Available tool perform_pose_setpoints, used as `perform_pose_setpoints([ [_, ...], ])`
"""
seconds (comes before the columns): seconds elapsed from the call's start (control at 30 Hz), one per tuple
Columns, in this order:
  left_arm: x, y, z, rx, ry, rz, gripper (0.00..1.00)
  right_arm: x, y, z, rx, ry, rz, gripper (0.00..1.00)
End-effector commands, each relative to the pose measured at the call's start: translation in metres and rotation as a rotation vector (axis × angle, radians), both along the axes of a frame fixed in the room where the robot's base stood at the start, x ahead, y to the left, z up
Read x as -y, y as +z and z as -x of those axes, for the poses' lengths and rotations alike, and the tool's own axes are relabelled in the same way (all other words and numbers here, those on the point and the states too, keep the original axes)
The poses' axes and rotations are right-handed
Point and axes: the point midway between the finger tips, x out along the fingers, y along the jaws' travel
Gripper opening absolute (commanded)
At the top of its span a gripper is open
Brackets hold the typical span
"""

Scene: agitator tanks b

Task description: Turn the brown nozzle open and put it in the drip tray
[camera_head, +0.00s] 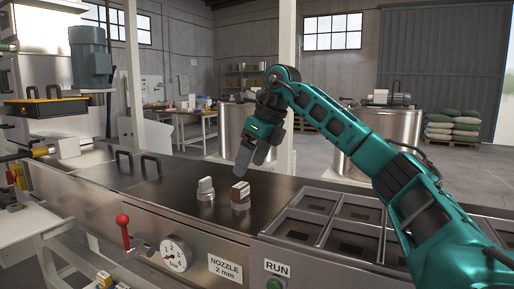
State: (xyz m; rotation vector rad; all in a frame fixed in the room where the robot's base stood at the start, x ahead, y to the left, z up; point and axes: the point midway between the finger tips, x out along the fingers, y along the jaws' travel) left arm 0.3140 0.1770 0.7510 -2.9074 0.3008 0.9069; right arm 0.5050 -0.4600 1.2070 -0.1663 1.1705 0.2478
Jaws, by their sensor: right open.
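The brown nozzle (240,196), a small brown and white piece with a label on its top, stands on the dark steel worktop. A similar white and grey piece (205,189) stands just left of it. My right gripper (250,162) reaches in from the right. It is open and empty, its fingers pointing down above and behind the brown nozzle, apart from it in the picture. A metal tray with several compartments (281,229) sits right of the nozzle; I cannot tell whether it is the drip tray. My left gripper is not in view.
A red-knobbed lever (123,228), a dial gauge (175,254) and a green RUN button (275,284) are on the front panel. Black handles (150,164) rise from the worktop at left. Steel tanks (230,128) stand behind. The worktop left of the nozzles is mostly clear.

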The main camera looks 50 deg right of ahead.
Motion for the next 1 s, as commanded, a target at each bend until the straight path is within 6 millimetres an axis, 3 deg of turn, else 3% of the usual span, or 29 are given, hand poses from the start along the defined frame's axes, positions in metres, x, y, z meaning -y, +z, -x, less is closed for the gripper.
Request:
perform_pose_setpoints([
  [0.2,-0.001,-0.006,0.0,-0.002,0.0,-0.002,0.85,-0.005,-0.042,-0.015,-0.003,0.0,0.0,0.81],
  [0.4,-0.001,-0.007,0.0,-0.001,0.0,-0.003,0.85,-0.008,-0.066,-0.026,-0.001,0.0,-0.001,0.81],
  [0.87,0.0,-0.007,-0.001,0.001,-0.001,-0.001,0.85,-0.009,-0.077,-0.03,0.001,0.0,0.0,0.81],
  [1.0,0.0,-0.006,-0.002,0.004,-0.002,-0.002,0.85,-0.009,-0.077,-0.03,0.001,0.0,0.0,0.68],
])
